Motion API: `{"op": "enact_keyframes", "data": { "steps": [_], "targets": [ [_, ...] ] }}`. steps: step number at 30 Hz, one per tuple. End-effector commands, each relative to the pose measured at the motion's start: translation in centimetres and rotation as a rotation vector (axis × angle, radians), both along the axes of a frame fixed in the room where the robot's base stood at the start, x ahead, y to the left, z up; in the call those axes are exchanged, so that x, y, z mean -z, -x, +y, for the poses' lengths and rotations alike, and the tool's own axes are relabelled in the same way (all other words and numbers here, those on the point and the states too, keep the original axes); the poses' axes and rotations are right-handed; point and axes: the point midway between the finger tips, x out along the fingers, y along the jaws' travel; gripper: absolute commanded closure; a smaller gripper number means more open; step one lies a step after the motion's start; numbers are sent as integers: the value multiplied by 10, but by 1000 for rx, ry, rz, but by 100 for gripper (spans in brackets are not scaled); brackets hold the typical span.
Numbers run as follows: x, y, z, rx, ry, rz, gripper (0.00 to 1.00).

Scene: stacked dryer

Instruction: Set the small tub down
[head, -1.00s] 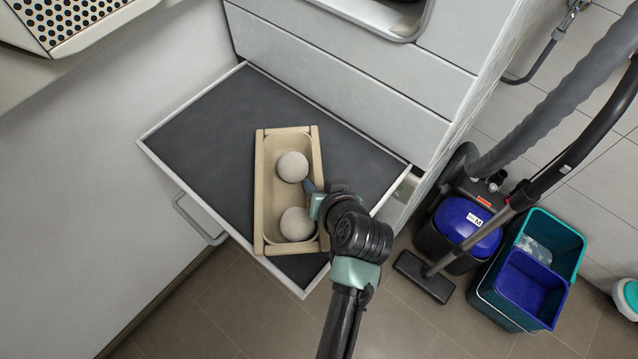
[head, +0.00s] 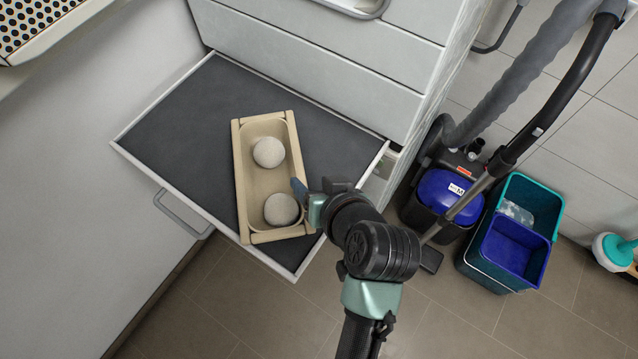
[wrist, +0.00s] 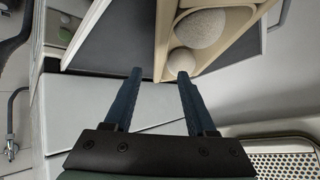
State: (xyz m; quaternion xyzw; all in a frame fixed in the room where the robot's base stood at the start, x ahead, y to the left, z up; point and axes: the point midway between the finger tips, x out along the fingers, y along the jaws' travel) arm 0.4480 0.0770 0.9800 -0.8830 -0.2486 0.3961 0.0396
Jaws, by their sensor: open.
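The small tub (head: 241,185) is beige and oblong, with two round, pale grey balls (head: 268,152) inside. It rests upright on the dark floor of the pulled-out drawer (head: 185,135), towards the drawer's front. My gripper (head: 299,188) is at the tub's right long wall. In the wrist view, the tub's wall (wrist: 164,40) comes down to between the two blue fingertips of my gripper (wrist: 159,73), which are spread apart. I cannot tell whether either finger touches the wall.
The cabinet front (head: 310,60) rises behind the drawer. A drawer handle (head: 180,215) sticks out at the front left. A vacuum cleaner (head: 447,192) and a teal bucket with a blue insert (head: 515,250) stand on the floor at right. The drawer's left part is bare.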

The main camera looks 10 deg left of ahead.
Motion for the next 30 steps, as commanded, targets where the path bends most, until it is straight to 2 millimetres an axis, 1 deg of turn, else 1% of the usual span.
{"op": "enact_keyframes", "data": {
  "steps": [1,4,8,11,13,14,16,17,18,20,21,23,24,26,27,29,30],
  "targets": [
    [-6,4,-5,4,0,-2,44],
    [-14,11,-10,2,-1,-1,44],
    [-18,15,-13,1,-1,0,44],
    [-20,15,-13,2,-1,-4,44],
    [-30,7,-13,15,-3,-35,44],
    [-38,0,-12,27,-4,-63,44],
    [-69,-23,-13,73,-12,-160,44],
    [-88,-35,-14,98,-14,-218,44],
    [-118,-51,-17,140,-20,-306,44],
    [-172,-73,-23,206,-30,-459,44],
    [-212,-84,-28,252,-41,-569,44],
    [-273,-93,-38,317,-56,-734,44],
    [-313,-93,-45,357,-64,-844,44],
    [-372,-86,-54,411,-80,-1004,44],
    [-407,-77,-60,442,-91,-1106,44],
    [-454,-61,-67,479,-104,-1247,44],
    [-480,-48,-70,500,-113,-1329,44]
  ]
}}
